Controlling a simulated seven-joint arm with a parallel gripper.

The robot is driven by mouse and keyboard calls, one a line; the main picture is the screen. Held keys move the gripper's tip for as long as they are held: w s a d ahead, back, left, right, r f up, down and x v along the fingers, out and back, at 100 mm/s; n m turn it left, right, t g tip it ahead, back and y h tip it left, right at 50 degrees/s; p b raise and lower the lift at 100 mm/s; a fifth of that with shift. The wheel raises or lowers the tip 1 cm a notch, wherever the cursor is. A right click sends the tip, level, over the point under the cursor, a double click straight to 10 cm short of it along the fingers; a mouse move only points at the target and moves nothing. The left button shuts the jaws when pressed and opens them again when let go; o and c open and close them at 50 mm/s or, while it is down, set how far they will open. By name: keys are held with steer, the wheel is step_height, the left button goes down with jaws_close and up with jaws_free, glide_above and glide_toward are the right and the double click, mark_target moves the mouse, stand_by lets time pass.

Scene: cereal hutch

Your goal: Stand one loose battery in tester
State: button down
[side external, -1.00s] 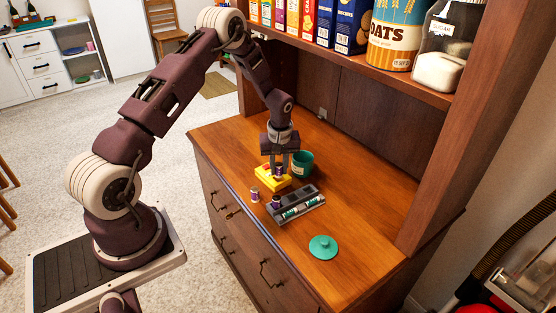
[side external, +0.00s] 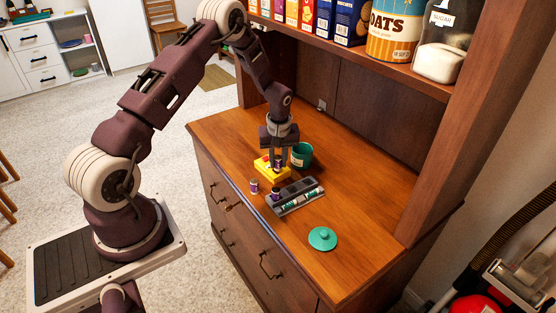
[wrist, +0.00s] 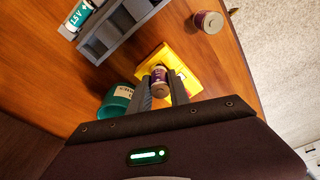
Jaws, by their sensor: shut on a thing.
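My gripper (side external: 278,164) is shut on a purple battery (wrist: 160,79), its light end facing the wrist camera. It is at the yellow tester (side external: 262,173), which also shows behind the fingers in the wrist view (wrist: 188,78). The battery looks roughly upright; whether its bottom touches the tester is hidden. Another purple battery (side external: 254,186) stands loose on the counter left of the tester; it also shows in the wrist view (wrist: 208,22). A further purple battery (side external: 276,193) is at the left end of the grey tray.
The grey tray (side external: 310,183) holds green-and-white batteries (side external: 303,197) and has empty slots. A green cup (side external: 301,155) stands close to my gripper, behind the tester. A teal round lid (side external: 322,239) lies nearer the front.

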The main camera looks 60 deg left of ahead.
steer(key=shift+f, duration=0.6)
stand_by(1.2)
stand_by(1.0)
steer(key=c, duration=0.8)
jaws_free()
steer(key=shift+r, duration=0.1)
steer(key=shift+s+d+r, duration=0.1)
steer(key=shift+d+r, duration=0.1)
steer(key=shift+r, duration=1.05)
steer(key=shift+s+d+r, duration=0.1)
steer(key=shift+d+r, duration=0.05)
steer(key=shift+r, duration=1.05)
steer(key=shift+r, duration=0.1)
